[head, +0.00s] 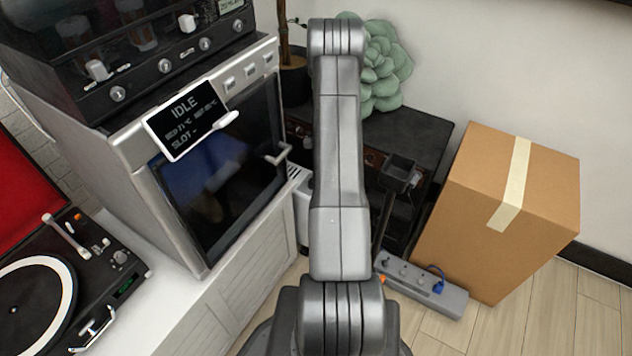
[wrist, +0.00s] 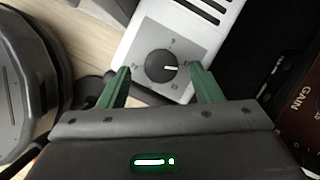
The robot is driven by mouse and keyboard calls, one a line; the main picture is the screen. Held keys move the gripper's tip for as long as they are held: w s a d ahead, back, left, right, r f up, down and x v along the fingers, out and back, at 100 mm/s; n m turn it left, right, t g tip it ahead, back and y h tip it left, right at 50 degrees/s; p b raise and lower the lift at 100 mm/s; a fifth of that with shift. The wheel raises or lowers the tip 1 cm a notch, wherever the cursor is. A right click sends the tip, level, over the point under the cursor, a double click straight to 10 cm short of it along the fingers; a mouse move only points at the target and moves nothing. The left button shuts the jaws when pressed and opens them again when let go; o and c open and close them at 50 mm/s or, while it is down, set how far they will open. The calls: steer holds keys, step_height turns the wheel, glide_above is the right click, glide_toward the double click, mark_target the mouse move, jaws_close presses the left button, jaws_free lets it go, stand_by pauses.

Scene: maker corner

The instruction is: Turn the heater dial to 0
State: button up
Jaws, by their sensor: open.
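The heater dial (wrist: 158,67) is a round black knob with a white pointer mark, set in a grey panel on the white heater (wrist: 147,33). The pointer mark points to the right in the wrist view. Small marks ring the dial but are too small to read surely. My gripper (wrist: 160,70) is open, its two green fingers apart on either side of the dial in the picture. Nothing is between them in their grip, and I cannot tell how far they stand from the knob. In the head view a strip of the heater (head: 303,215) shows beside my arm; its dial is hidden.
A silver oven-like machine (head: 215,170) with an "IDLE" sign stands left, a turntable (head: 75,285) front left. A cardboard box (head: 505,215) and a power strip (head: 425,283) stand right on the wood floor. A dark cabinet (head: 420,130) carries a green plant (head: 385,70).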

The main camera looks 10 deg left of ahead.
steer(key=shift+x, duration=0.9)
steer(key=shift+c, duration=0.2)
steer(key=c, duration=1)
steer(key=shift+o, duration=0.2)
steer(key=n+g+b, duration=0.1)
steer(key=n, duration=0.2)
steer(key=shift+w, duration=0.15)
steer(key=n, duration=0.2)
steer(key=n+g+b, duration=0.1)
steer(key=shift+w+n+g+h, duration=0.1)
steer(key=shift+n+g+h, duration=0.2)
steer(key=shift+n+h, duration=0.1)
steer(key=n+h, duration=0.1)
steer(key=n, duration=0.2)
steer(key=n+g+h+b, duration=0.1)
steer(key=n, duration=0.2)
steer(key=shift+w+a+n+g, duration=0.1)
steer(key=shift+a+n+g, duration=0.1)
steer(key=shift+n+g, duration=0.15)
steer(key=shift+n, duration=0.25)
